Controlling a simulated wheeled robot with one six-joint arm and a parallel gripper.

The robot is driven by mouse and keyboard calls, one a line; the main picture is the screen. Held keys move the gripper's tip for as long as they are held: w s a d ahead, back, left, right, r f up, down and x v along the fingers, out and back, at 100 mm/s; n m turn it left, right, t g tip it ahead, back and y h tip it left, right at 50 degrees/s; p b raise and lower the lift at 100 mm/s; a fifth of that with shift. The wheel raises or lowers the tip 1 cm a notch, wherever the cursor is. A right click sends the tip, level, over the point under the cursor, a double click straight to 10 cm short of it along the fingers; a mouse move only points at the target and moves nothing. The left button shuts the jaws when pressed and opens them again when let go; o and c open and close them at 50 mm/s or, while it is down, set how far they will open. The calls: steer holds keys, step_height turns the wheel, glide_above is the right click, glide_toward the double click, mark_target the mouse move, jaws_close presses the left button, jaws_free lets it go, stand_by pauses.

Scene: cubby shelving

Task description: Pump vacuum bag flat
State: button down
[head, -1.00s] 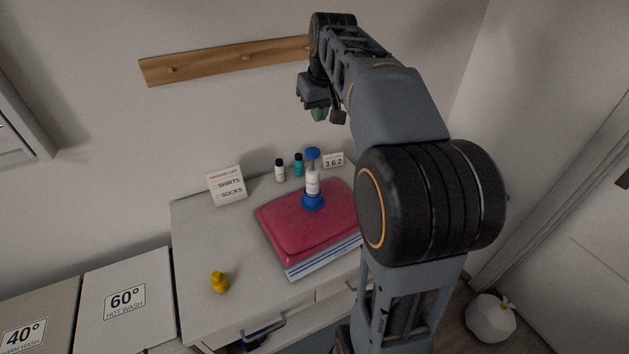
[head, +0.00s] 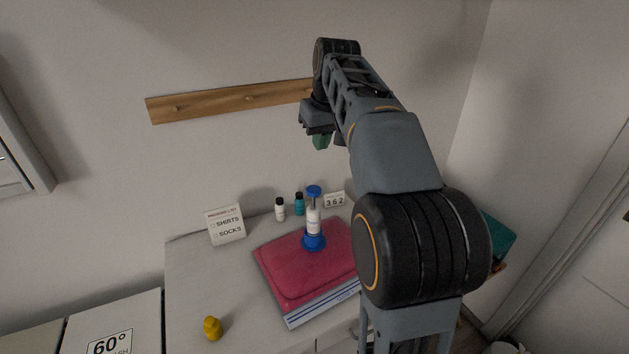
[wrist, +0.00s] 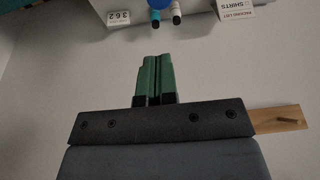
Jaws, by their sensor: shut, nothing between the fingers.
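The vacuum bag (head: 290,267) is dark pink and lies on the cabinet top, with a blue-and-white striped edge along its front. Its top looks smooth and slightly rounded. A pump with a white body (head: 314,222), blue base and blue knob stands upright on the bag, with a thin stem showing below the knob. My gripper (head: 321,142) is above the pump knob, apart from it, with green fingers closed together and empty. In the wrist view the closed fingers (wrist: 153,80) point toward a blue round part at the top edge, likely the pump knob (wrist: 158,4).
Two small bottles (head: 280,209) (head: 299,204), a "362" card (head: 334,199) and a shirts-and-socks sign (head: 226,225) stand behind the bag. A yellow object (head: 212,328) sits at front left. A wooden peg rail (head: 230,102) is on the wall. My arm hides the bag's right side.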

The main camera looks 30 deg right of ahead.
glide_above(316, 191)
steer(key=x, duration=0.3)
steer(key=s+x, duration=0.1)
steer(key=x, duration=0.2)
steer(key=s+x, duration=0.1)
steer(key=x, duration=0.3)
steer(key=shift+d+f, duration=0.15)
steer(key=shift+f, duration=1.05)
step_height(316, 191, down, 5)
steer(key=b, duration=0.3)
steer(key=shift+s+b, duration=0.1)
steer(key=shift+b, duration=0.3)
steer(key=shift+r, duration=0.15)
step_height(316, 191, up, 5)
steer(key=p, duration=0.4)
steer(key=shift+p, duration=0.3)
steer(key=v, duration=0.9)
steer(key=shift+b, duration=0.4)
steer(key=shift+s+r, duration=0.1)
